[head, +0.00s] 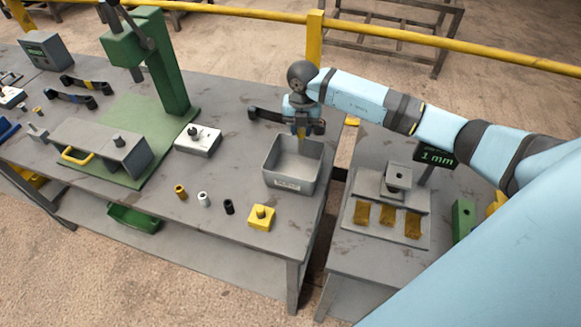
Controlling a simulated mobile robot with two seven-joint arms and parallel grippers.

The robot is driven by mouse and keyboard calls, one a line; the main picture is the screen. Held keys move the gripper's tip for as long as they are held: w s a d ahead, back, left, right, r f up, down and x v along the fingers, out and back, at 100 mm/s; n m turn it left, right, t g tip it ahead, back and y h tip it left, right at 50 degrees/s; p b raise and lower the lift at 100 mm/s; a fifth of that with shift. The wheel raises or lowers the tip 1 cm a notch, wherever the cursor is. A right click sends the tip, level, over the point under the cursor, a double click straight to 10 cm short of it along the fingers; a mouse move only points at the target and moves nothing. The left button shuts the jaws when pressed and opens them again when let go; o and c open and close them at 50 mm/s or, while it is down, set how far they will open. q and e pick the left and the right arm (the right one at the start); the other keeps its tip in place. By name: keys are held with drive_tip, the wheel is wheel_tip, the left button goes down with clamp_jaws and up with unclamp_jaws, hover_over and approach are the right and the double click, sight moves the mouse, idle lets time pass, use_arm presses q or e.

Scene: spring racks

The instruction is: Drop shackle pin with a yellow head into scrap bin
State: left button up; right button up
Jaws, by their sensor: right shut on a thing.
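The scrap bin (278,179) is a grey open box with a small label on its front, standing at the right end of the workbench. My right gripper (301,131) is above the back part of the bin, pointing down. It is shut on a small yellow-orange thing (301,129), which looks like the shackle pin with a yellow head; the fingers hide most of it. The bin's visible inside looks empty. My left gripper is not in view.
Close by on the bench are a yellow block (262,217), small bushings (204,199), a white-topped block (197,141) and a dark shackle (265,115). A green press (165,65) stands further left. A gap separates the bench from the right table (350,245).

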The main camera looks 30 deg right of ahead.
wheel_tip(320, 180, down, 4)
drive_tip(key=shift+f+b, duration=0.15)
drive_tip(key=shift+b, duration=1.1)
drive_tip(key=shift+f, duration=0.4)
drive_tip(key=o, duration=0.9)
drive_tip(key=shift+o, duration=0.9)
